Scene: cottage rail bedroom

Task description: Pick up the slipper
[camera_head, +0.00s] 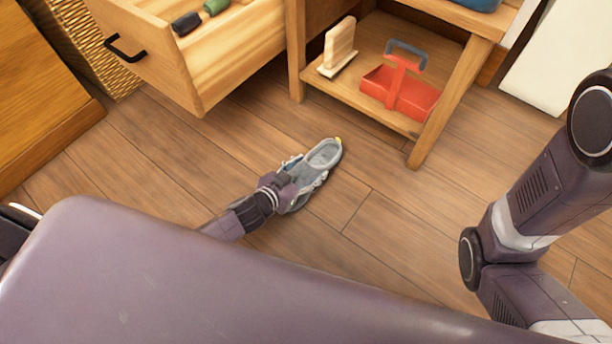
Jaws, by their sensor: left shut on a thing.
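A grey slipper (325,156) is on or just above the wooden floor in the middle of the view; I cannot tell whether it touches the floor. It has a small yellow spot at its far end. My left gripper (288,187) is shut on the near end of the slipper, and its fingers partly cover that end. My right arm shows at the right edge, but its gripper is not in view.
An open wooden drawer (240,62) with a black handle juts out at the upper left. A low wooden shelf (345,98) holds a red caddy (402,88) and a wooden block (339,46). A wicker basket (92,45) stands at the far left. Floor right of the slipper is clear.

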